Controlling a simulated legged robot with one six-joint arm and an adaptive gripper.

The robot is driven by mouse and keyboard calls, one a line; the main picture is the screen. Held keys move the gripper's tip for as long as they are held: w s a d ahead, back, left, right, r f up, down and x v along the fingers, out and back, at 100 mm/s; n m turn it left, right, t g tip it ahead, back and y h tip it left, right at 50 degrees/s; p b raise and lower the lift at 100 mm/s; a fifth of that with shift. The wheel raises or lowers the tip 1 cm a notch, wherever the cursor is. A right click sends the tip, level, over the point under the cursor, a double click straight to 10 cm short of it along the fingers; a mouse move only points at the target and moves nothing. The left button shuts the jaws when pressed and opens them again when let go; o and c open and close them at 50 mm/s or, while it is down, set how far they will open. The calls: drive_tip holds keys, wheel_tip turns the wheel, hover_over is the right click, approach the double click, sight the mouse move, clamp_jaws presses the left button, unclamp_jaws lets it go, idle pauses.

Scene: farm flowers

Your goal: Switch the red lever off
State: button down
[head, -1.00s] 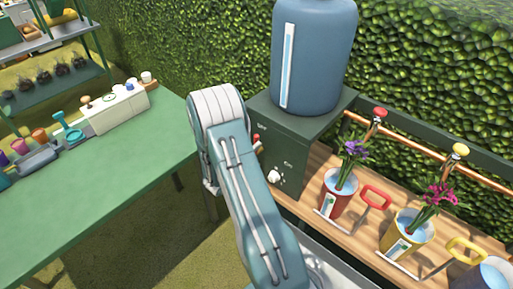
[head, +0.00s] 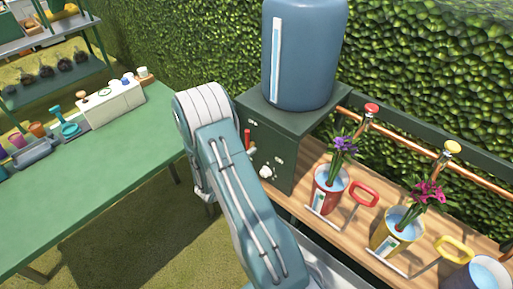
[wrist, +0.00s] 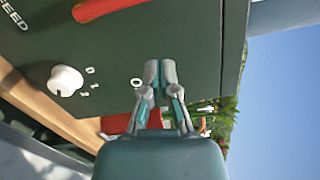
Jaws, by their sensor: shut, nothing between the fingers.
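The red lever (head: 247,140) is on the front of a dark green box (head: 280,155), just right of my arm, and points mostly upward in the head view. In the wrist view, part of the red lever (wrist: 110,7) shows at the top edge, cut off by the frame. My gripper (wrist: 160,73) is shut and empty, in front of the box's face and apart from the lever. A white knob (wrist: 65,80) with small marks beside it sits left of my gripper. In the head view my gripper is hidden behind my arm.
A blue tank (head: 305,55) stands on the box. A wooden bench (head: 300,205) holds a red pot (head: 325,190) and a yellow pot (head: 385,238) with flowers. A green table (head: 90,185) is at left. A hedge stands behind.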

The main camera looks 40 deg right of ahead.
drive_tip(key=s+a, duration=0.1)
drive_tip(key=a, duration=0.7)
drive_tip(key=shift+a+r, duration=0.15)
drive_tip(key=shift+a, duration=0.25)
drive_tip(key=s+a+r+m+g+y, duration=0.4)
drive_tip(key=s+r+m+g+y, duration=0.45)
drive_tip(key=r+m, duration=0.75)
drive_tip(key=s+a+r+m+t+y, duration=0.4)
drive_tip(key=a+m+t, duration=0.2)
drive_tip(key=a+m, duration=0.2)
drive_tip(key=s+a+r+m+t+y, duration=0.4)
drive_tip(key=a+m, duration=0.4)
drive_tip(key=m, duration=0.3)
drive_tip(key=shift+s+a+r+t+y, duration=0.3)
drive_tip(key=shift+s+t+y, duration=0.35)
drive_tip(key=shift+t, duration=0.3)
